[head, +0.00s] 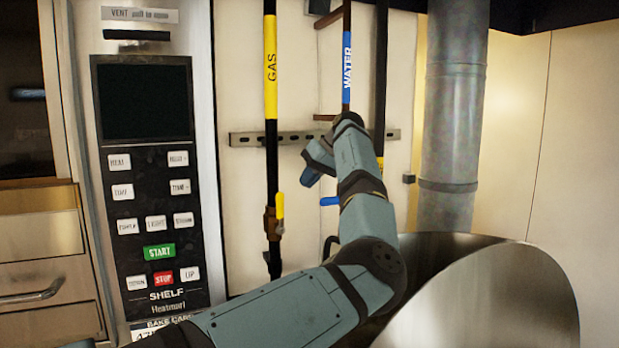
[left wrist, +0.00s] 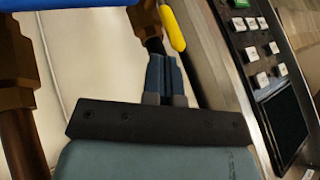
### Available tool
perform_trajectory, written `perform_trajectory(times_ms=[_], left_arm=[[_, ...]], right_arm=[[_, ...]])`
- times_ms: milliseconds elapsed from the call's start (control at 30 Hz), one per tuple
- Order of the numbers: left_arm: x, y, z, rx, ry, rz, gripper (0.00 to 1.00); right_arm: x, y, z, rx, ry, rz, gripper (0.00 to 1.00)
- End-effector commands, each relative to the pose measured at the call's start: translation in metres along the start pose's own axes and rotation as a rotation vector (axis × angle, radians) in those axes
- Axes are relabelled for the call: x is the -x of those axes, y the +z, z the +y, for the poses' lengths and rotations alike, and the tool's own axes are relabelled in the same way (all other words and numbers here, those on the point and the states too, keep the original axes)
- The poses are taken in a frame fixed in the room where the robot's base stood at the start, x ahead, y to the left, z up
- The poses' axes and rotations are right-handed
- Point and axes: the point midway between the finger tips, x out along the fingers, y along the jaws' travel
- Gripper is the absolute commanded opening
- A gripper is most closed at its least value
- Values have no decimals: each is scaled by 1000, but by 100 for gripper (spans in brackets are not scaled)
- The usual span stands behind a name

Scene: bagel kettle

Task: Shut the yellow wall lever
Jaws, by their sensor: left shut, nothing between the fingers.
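The yellow wall lever (head: 280,206) sits on a brass valve (head: 269,223) on the black gas pipe and points up along the pipe. In the left wrist view the yellow lever (left wrist: 173,28) shows just beyond and slightly right of my fingertips. My left gripper (head: 308,177) is up and to the right of the lever, in front of the wall, between the gas and water pipes. Its fingers (left wrist: 163,60) are shut with nothing between them. I cannot tell from the wrist view whether they touch the lever. My right gripper is not in view.
A blue lever (head: 330,201) lies sideways, partly behind my left arm, below the water pipe (head: 347,68). An oven control panel (head: 150,190) stands at left. A large steel kettle (head: 490,300) is at lower right, with a metal duct (head: 453,110) behind.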

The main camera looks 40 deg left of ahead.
Motion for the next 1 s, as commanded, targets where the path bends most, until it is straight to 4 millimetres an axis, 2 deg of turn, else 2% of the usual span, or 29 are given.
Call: perform_trajectory(times_ms=[200, 400, 1000], left_arm=[[-40, 0, 0, -2, 0, -2, 0], [-62, 0, 0, -2, 0, 0, 0], [-69, -3, -2, 12, 29, -7, 0]], right_arm=[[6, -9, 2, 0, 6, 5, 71], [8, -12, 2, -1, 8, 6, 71], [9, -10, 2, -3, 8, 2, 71]])
